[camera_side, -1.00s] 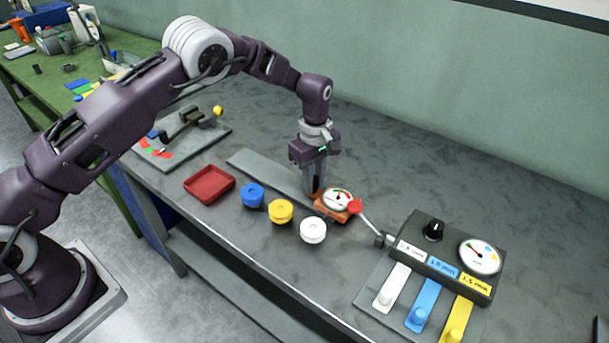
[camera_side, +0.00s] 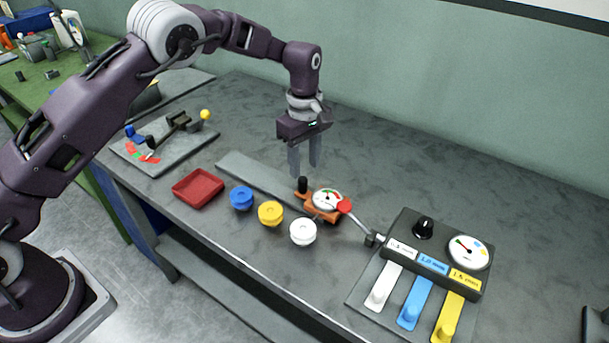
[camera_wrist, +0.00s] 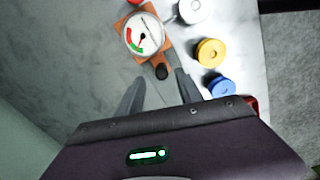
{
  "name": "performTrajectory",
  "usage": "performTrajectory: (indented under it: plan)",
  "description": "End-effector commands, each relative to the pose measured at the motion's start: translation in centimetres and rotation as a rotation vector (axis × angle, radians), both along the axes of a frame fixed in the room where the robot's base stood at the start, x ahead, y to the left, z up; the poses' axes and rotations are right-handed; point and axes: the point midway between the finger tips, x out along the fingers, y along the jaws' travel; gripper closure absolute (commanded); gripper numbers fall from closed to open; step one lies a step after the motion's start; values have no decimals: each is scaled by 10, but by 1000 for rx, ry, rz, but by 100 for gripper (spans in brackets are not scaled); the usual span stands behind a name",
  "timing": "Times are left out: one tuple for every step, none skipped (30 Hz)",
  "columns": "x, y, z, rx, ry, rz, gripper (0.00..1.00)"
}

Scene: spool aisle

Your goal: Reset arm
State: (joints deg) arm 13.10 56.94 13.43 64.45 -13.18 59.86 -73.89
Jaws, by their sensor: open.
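My gripper (camera_side: 305,162) is open and empty. It hangs above the table, fingers pointing down, a little above and behind the orange gauge block (camera_side: 318,208). The block carries a round white dial (camera_side: 327,200) and a black upright knob (camera_side: 302,185). In the wrist view the fingers of my gripper (camera_wrist: 158,95) stand apart, with the black knob (camera_wrist: 162,72) in front of the space between them. The dial (camera_wrist: 143,35) shows beyond the knob. The fingers do not touch the block or the knob.
Blue (camera_side: 241,198), yellow (camera_side: 271,213) and white (camera_side: 303,231) spools stand in front of the block. A red tray (camera_side: 198,188) is to the left. A panel (camera_side: 432,255) with a knob, dial and coloured levers stands right. The back of the table is clear.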

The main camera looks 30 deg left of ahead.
Motion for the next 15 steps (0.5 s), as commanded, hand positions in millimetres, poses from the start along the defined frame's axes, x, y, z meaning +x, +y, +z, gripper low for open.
performTrajectory:
  plan:
    - [0,0,5,0,-1,0,57]
    - [0,0,6,0,-1,0,57]
    - [0,0,7,0,-1,0,57]
    - [0,0,8,0,0,1,57]
    - [0,0,8,0,0,1,57]
    - [0,0,7,0,0,1,57]
    - [0,0,7,0,0,1,57]
    - [0,0,7,0,0,1,57]
    - [0,0,7,0,0,1,57]
    - [0,0,8,0,-1,0,57]
    - [-1,1,11,-2,-4,-5,57]
    - [-2,2,22,-7,-14,-19,57]
    - [-5,5,35,-12,-24,-40,57]
    - [-10,8,52,-19,-39,-67,57]
    - [-21,13,79,-27,-63,-118,57]
